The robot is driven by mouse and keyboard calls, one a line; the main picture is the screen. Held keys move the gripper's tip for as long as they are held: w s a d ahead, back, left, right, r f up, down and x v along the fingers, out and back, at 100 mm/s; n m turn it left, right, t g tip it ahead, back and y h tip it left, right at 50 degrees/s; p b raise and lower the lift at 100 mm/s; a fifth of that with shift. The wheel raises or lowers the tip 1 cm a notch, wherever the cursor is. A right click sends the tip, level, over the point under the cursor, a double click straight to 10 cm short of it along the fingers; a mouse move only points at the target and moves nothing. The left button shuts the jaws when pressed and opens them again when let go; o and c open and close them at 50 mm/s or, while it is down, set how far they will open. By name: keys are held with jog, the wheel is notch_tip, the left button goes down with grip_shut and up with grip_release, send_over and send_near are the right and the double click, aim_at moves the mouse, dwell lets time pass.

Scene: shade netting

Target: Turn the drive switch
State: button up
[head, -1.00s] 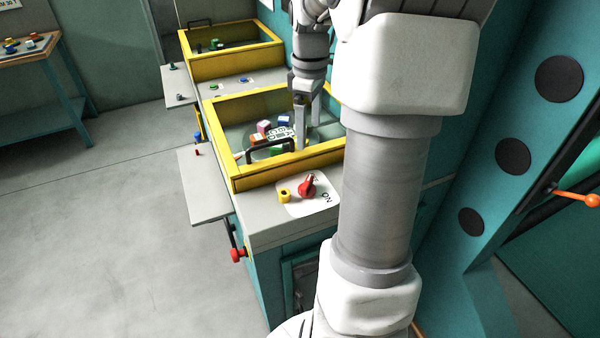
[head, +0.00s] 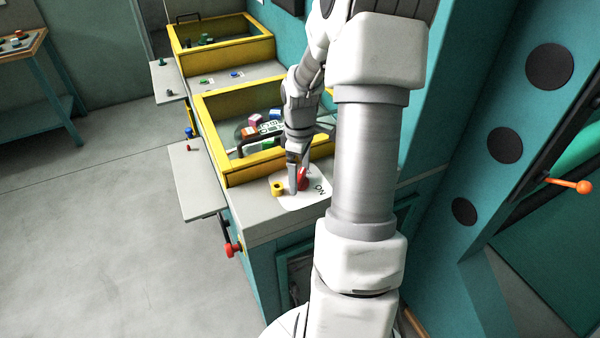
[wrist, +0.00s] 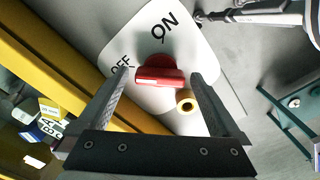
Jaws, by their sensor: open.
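The drive switch is a red rotary knob (wrist: 160,72) on a white plate (wrist: 190,30) marked ON and OFF in the wrist view. Its bar lies roughly across the picture, with its left end near the OFF mark. The red knob (head: 303,178) is partly hidden by my gripper in the head view. My gripper (head: 298,188) points down over the plate. In the wrist view the two fingers of my gripper (wrist: 162,82) stand apart on either side of the knob, with gaps visible; I cannot tell whether either touches it.
A small yellow cylinder (head: 277,188) stands beside the knob. A yellow-framed bin (head: 215,165) with coloured blocks is just behind. A red-knobbed lever (head: 233,249) sticks out at the console's front, below a grey side shelf (head: 200,185).

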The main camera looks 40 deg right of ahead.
jog(key=c, duration=1.3)
jog(key=shift+m, duration=0.5)
jog(key=m+b, duration=0.1)
jog(key=m, duration=0.2)
jog(key=shift+f+m, duration=0.1)
jog(key=shift+m, duration=0.3)
jog(key=m+b, duration=0.1)
jog(key=m, duration=0.8)
jog(key=shift+m, duration=2.3)
